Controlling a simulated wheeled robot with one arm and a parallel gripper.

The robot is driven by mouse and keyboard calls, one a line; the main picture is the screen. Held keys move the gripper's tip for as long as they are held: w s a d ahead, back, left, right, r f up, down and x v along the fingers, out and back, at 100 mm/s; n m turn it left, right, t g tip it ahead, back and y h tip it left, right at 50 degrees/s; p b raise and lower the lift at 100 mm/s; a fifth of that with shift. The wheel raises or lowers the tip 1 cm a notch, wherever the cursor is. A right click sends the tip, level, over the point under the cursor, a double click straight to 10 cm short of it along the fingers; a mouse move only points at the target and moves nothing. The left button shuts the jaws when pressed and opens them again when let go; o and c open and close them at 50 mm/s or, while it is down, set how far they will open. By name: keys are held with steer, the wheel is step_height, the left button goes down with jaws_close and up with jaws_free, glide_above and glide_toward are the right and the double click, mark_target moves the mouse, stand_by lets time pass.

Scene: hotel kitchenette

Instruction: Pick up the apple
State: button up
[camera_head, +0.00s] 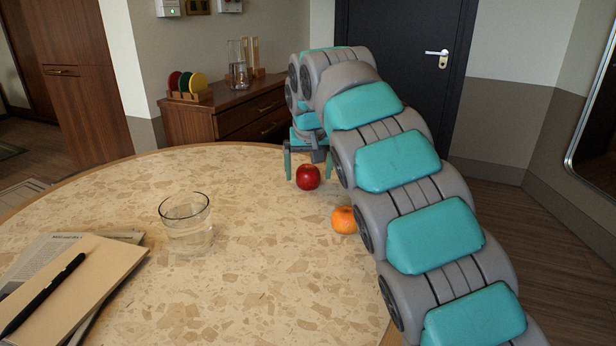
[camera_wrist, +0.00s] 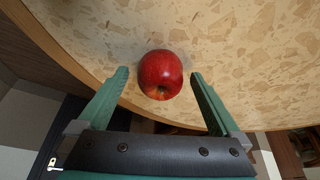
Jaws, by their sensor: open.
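The red apple (camera_head: 308,177) stands on the round speckled table near its far edge. In the wrist view the apple (camera_wrist: 160,75) lies at the upper middle, at the opening between the fingertips. My gripper (camera_head: 307,160) comes in from the far side of the table, with its fingers close to the apple. In the wrist view my gripper (camera_wrist: 159,73) is open, with one green finger on each side of the apple and a gap on both sides. Nothing is held.
An orange (camera_head: 344,219) sits on the table (camera_head: 270,270) beside my arm. A glass (camera_head: 187,222) stands left of it. A notebook (camera_head: 90,265) with a black pen (camera_head: 42,294) lies at the left. A wooden cabinet (camera_head: 215,122) stands behind the table. The table's middle is clear.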

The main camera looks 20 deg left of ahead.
steer(key=shift+w+a+f, duration=0.1)
steer(key=shift+w+f, duration=0.15)
steer(key=shift+f, duration=0.3)
steer(key=shift+c, duration=0.2)
steer(key=c, duration=1.3)
